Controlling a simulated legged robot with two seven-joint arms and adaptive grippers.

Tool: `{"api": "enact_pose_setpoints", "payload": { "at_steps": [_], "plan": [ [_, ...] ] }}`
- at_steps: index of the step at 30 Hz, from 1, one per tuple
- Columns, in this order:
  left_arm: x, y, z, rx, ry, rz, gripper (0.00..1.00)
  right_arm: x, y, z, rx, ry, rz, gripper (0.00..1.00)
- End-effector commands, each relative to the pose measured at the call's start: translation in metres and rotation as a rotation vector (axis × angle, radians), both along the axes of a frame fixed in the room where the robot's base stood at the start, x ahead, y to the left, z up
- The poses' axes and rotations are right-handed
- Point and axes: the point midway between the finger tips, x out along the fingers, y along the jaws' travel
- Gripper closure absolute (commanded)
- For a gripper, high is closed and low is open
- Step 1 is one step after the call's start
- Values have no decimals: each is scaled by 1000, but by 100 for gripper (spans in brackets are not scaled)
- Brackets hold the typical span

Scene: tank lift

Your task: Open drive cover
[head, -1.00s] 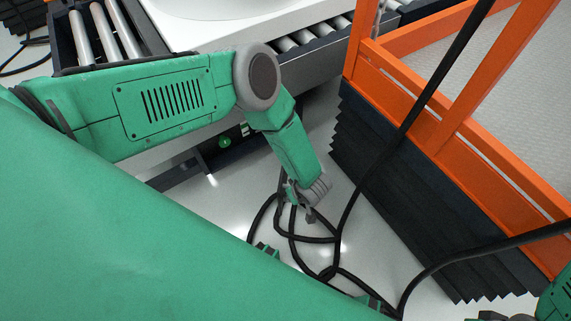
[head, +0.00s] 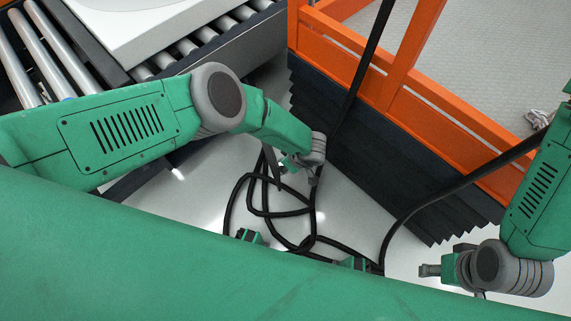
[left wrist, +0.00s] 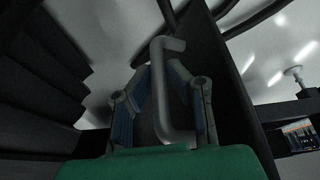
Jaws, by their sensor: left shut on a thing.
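A grey bent handle (left wrist: 168,95) stands between the two fingers of my left gripper (left wrist: 163,88) in the left wrist view, and the gripper is shut on it. A dark flat panel (left wrist: 222,75) lies behind the handle; I cannot tell for sure that it is the drive cover. In the head view my left gripper (head: 300,170) is low by a thin dark panel edge (head: 271,165), and its fingers are partly hidden. My right gripper (head: 431,270) is at lower right, pointing left, apart from other things; its finger gap is not clear.
An orange railed platform (head: 345,62) with a dark pleated skirt (head: 370,155) stands at right. A roller conveyor (head: 42,55) with a white slab (head: 150,25) is at upper left. Looped black cables (head: 255,212) lie on the pale floor (head: 345,225). A black strap (head: 440,185) crosses the skirt.

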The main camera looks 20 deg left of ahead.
Motion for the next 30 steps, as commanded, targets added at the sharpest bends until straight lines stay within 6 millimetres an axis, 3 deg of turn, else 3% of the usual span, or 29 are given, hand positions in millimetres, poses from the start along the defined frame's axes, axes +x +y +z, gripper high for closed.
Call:
{"api": "enact_pose_setpoints", "payload": {
  "at_steps": [4, 5, 6, 20, 30],
  "plan": [
    [0, -1, 0, -2, 0, 1, 100, 0, 0, 0, 0, 0, 0, 60],
    [0, -1, 0, -1, 0, 1, 77, 0, 0, 0, 0, 0, 0, 60],
    [0, -1, 0, -1, 0, 1, 67, 0, 0, 0, 0, 0, 0, 60],
    [0, -4, 10, -1, -1, 1, 67, -1, 0, 1, 0, -2, 0, 60],
    [-10, -28, 71, -1, -1, -3, 67, -1, 0, 1, 0, -3, 0, 60]
  ]
}}
